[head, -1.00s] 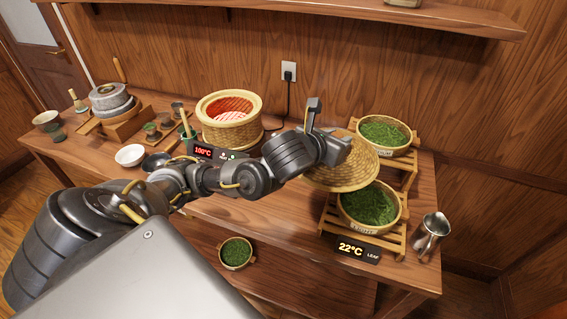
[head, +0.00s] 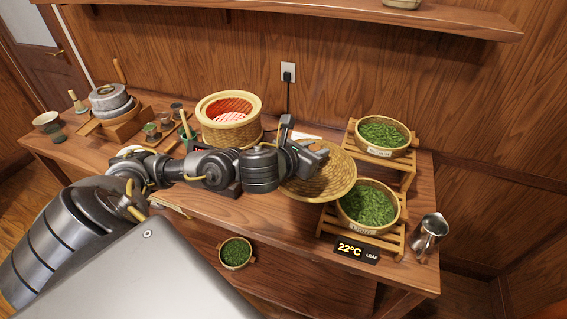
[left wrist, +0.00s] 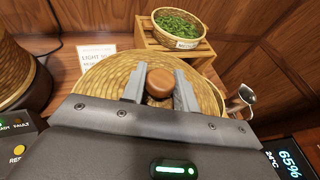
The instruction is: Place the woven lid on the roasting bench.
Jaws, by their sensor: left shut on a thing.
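The woven lid (head: 335,178) is a round, pale straw cone with a brown knob (left wrist: 160,83) that shows in the left wrist view. My left gripper (head: 304,143) is shut on the knob, with one finger on each side of it. The lid hangs over the wooden bench (head: 270,215), left of the leaf stands; the arm hides part of it. Whether it touches the bench I cannot tell. The woven roasting basket (head: 230,134) stands open to the left, red-lit inside. My right gripper is not in view.
Two wooden stands hold bowls of green leaf, one at the back (head: 384,132) and one in front (head: 368,203). A stone mill (head: 112,98) and tea tools are at the left.

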